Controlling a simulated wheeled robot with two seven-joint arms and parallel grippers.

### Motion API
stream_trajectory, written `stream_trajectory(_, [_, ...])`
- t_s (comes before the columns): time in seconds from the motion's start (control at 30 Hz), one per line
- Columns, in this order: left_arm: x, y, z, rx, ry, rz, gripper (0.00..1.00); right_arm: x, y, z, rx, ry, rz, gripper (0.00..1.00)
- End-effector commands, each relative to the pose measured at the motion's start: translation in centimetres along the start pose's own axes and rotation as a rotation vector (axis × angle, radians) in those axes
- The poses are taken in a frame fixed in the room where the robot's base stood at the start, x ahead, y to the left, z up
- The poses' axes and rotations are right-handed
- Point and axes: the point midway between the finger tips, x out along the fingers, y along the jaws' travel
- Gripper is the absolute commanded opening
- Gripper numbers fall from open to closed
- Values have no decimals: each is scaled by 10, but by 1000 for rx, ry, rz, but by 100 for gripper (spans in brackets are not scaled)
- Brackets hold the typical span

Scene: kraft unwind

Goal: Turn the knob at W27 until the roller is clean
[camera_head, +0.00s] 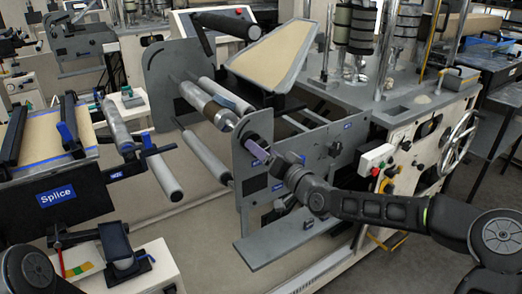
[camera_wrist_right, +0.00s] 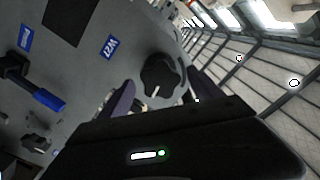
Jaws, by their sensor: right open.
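In the right wrist view a black knob (camera_wrist_right: 160,77) with a white pointer line sits on a grey panel, beside a blue label (camera_wrist_right: 108,46) that seems to read W27. My right gripper (camera_wrist_right: 158,94) is open, its two purplish fingers on either side of the knob; I cannot tell whether they touch it. In the head view my right gripper (camera_head: 257,152) is at the grey side plate (camera_head: 247,185), and the knob is hidden there. My left gripper is out of view.
Grey rollers (camera_head: 208,157) lie left of the plate. A grey shelf (camera_head: 275,240) juts out below my right gripper. A blue-handled lever (camera_wrist_right: 45,97) and another knob (camera_wrist_right: 35,143) are on the same panel. A Splice table (camera_head: 60,197) stands at the left.

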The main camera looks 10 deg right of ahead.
Motion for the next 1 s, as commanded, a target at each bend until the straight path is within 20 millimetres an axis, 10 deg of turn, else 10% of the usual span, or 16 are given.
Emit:
stream_trajectory(0.4, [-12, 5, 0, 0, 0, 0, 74, -49, 0, -1, -1, -1, 1, 75])
stream_trajectory(0.83, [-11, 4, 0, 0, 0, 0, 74, -51, 1, 2, -16, -7, 4, 75])
stream_trajectory(1.0, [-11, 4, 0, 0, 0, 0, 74, -62, 32, 36, 16, -79, 87, 75])
